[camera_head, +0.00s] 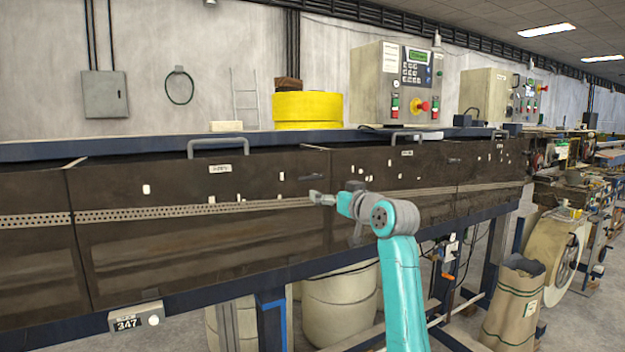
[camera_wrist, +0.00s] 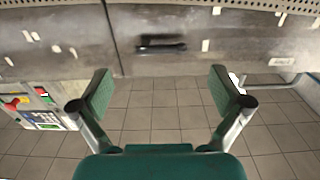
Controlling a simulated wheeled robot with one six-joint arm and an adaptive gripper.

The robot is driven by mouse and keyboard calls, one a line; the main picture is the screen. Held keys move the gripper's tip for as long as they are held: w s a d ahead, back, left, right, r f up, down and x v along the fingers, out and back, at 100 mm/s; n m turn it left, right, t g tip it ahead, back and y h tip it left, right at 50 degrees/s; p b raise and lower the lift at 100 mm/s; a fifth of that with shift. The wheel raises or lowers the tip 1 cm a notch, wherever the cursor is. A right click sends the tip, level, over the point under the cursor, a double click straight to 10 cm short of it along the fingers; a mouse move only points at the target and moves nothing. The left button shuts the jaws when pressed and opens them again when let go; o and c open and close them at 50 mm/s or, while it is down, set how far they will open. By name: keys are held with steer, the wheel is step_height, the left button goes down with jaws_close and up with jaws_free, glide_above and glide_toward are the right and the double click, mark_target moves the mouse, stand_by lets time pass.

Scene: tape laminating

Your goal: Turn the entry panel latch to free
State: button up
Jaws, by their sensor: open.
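A dark, bar-like piece (camera_wrist: 161,46), which looks like the panel latch, lies level on the brown panel face in the wrist view, a little to one side of a panel seam. My gripper (camera_head: 321,198) is in front of the long panelled machine near a panel seam. In the wrist view my gripper (camera_wrist: 160,82) has its two green-padded fingers wide apart with nothing between them. The dark piece shows beyond the fingertips, roughly centred between them, and is not touched.
Grey handles stand on the panel tops, one to the left (camera_head: 218,141) and one to the right (camera_head: 418,132). A control box (camera_head: 375,85) and a yellow roll (camera_head: 308,107) stand behind. A paper sack (camera_head: 513,310) is on the floor at right.

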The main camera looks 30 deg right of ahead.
mark_target(314, 178)
steer(key=w, duration=0.3)
steer(key=w+r, duration=0.1)
steer(key=w, duration=0.3)
steer(key=w+r, duration=0.1)
steer(key=w, duration=0.2)
steer(key=shift+w+d, duration=0.15)
steer(key=shift+w, duration=0.2)
steer(key=c, duration=0.8)
